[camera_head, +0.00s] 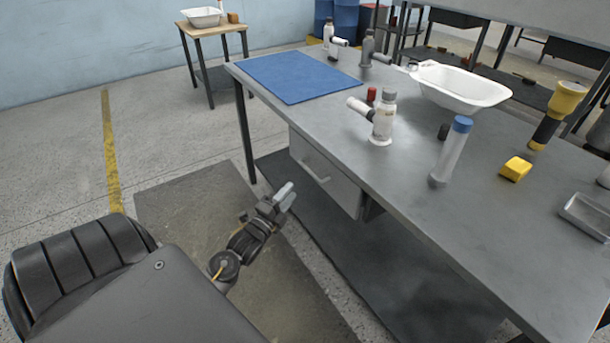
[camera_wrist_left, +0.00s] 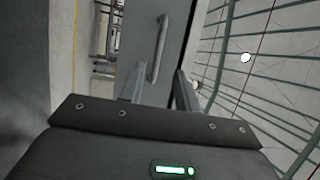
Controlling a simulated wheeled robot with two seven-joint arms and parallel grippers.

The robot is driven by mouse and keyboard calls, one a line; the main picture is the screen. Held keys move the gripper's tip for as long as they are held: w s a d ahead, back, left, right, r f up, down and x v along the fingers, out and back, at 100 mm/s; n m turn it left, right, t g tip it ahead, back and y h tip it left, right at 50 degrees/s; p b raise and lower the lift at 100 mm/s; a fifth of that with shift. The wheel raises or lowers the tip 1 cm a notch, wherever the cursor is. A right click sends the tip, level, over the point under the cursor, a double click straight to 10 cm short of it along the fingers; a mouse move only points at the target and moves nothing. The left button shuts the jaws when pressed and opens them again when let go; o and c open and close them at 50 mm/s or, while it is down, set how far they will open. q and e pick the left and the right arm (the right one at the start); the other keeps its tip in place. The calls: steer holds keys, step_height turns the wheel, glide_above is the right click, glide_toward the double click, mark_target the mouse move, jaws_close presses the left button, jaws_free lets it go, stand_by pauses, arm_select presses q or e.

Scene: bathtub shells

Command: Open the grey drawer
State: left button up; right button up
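The grey drawer (camera_head: 325,178) sits under the near edge of the grey workbench and looks shut. Its bar handle (camera_head: 316,171) is on the front face. My left gripper (camera_head: 284,196) is in front of the drawer, a little left of and below the handle in the head view. In the left wrist view its two fingers (camera_wrist_left: 160,92) are apart and empty. The handle (camera_wrist_left: 159,48) shows ahead, between the fingertips in the picture, on the drawer front (camera_wrist_left: 138,35). I cannot see contact with it. My right gripper is not in view.
The workbench (camera_head: 447,203) carries a blue mat (camera_head: 299,77), a white basin (camera_head: 460,87), bottles, a yellow block (camera_head: 515,168) and a flashlight (camera_head: 557,115). A dark lower shelf (camera_head: 365,260) lies below the drawer. The floor left of the bench is clear.

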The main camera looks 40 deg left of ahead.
arm_select(q)
steer(key=w+a+r, duration=0.1)
steer(key=w, duration=0.8)
steer(key=shift+w+r, duration=0.25)
jaws_close()
